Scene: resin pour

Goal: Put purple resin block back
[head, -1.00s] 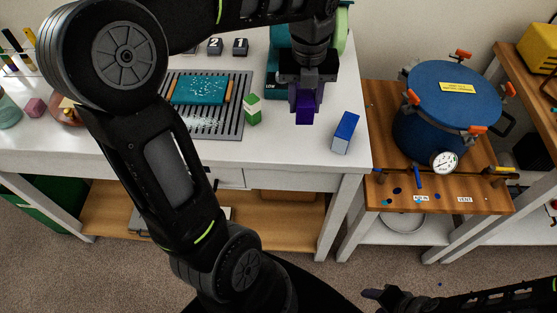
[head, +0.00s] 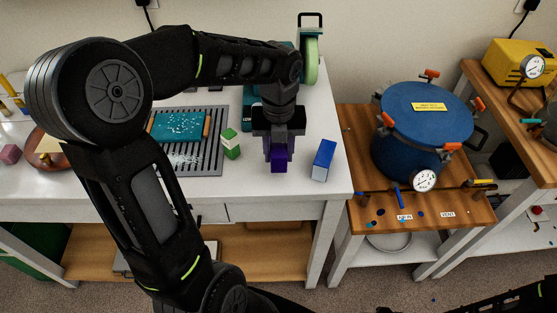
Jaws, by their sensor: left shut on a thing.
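The purple resin block (head: 279,162) is held between the fingers of my left gripper (head: 279,147), which points down over the right part of the white table (head: 300,195). Its lower end shows below the fingers; its upper part is hidden by them. I cannot tell whether the block touches the tabletop. A green and white block (head: 231,145) stands to the left of it, and a blue block with a white side (head: 323,160) stands to the right, both apart from it. My right gripper is not in view; only part of that arm shows at the bottom right.
A grey slatted rack (head: 205,160) with a teal mat (head: 180,126) lies left of the blocks. A green round-ended machine (head: 310,60) stands behind my gripper. A blue pressure pot (head: 425,120) stands on a wooden stand to the right.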

